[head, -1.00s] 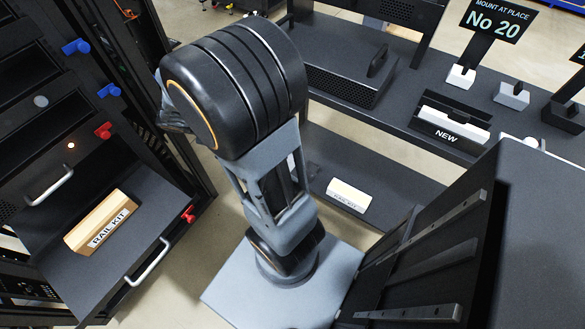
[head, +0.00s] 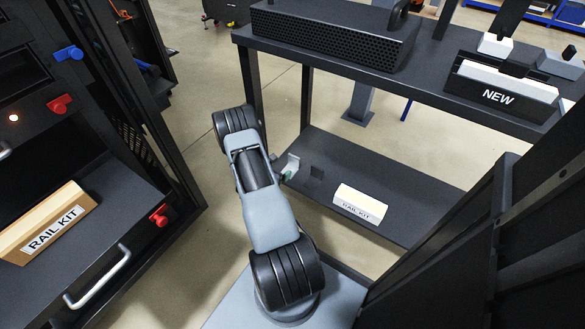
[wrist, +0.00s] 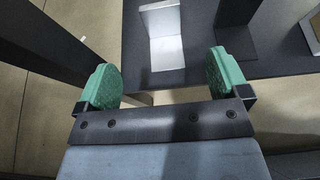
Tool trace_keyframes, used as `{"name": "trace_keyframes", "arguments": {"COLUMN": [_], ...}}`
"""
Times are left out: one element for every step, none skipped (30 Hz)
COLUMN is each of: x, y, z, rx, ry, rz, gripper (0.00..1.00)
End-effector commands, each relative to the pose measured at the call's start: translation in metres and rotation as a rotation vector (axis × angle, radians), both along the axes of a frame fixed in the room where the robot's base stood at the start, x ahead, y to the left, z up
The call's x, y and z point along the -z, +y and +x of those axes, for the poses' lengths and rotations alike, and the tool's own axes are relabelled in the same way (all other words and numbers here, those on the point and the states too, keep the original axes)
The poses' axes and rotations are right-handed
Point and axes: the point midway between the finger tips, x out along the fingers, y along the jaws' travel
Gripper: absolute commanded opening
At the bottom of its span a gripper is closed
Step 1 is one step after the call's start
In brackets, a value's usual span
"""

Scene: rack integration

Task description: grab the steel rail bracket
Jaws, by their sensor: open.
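The steel rail bracket (wrist: 163,38) is a pale, L-shaped metal piece standing near the edge of the dark lower shelf (wrist: 190,78). In the head view the bracket (head: 290,164) is at the left end of that shelf, partly hidden by my arm. My gripper (wrist: 167,80) has two green finger pads spread apart with nothing between them. The bracket lies beyond the fingertips, roughly in line with the gap and apart from them. In the head view only a little green of my gripper (head: 286,177) shows beside the bracket.
A dark upright piece (wrist: 238,22) stands right of the bracket, also seen in the head view (head: 317,172). A white RAIL KIT box (head: 359,204) lies farther right. A shelf post (head: 253,80) rises at left.

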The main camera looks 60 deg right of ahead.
Motion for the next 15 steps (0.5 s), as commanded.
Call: {"name": "trace_keyframes", "arguments": {"x": [0.007, 0.009, 0.012, 0.014, 0.015, 0.017, 0.018, 0.020, 0.021, 0.022, 0.022, 0.023, 0.023, 0.023, 0.024], "y": [-0.010, -0.015, -0.021, -0.026, -0.030, -0.036, -0.039, -0.043, -0.046, -0.049, -0.051, -0.053, -0.054, -0.055, -0.056], "z": [-0.001, -0.001, -0.001, -0.001, -0.001, -0.001, -0.001, -0.001, -0.001, -0.001, -0.001, -0.001, -0.001, -0.001, -0.001], "rx": [0.005, 0.004, 0.004, 0.005, 0.004, 0.003, 0.003, 0.003, 0.003, 0.003, 0.003, 0.002, 0.002, 0.001, 0.001], "ry": [-0.001, -0.001, -0.001, -0.001, -0.002, -0.001, -0.001, -0.001, -0.001, -0.001, -0.001, 0.000, 0.000, -0.001, -0.001], "rz": [-0.001, -0.001, -0.001, -0.001, 0.000, -0.001, -0.001, -0.001, -0.001, 0.000, 0.000, 0.001, 0.000, 0.000, 0.000], "gripper": [0.94, 0.94, 0.94, 0.94, 0.94, 0.94, 0.94, 0.94, 0.94, 0.94, 0.94, 0.94, 0.94, 0.94, 0.94]}}
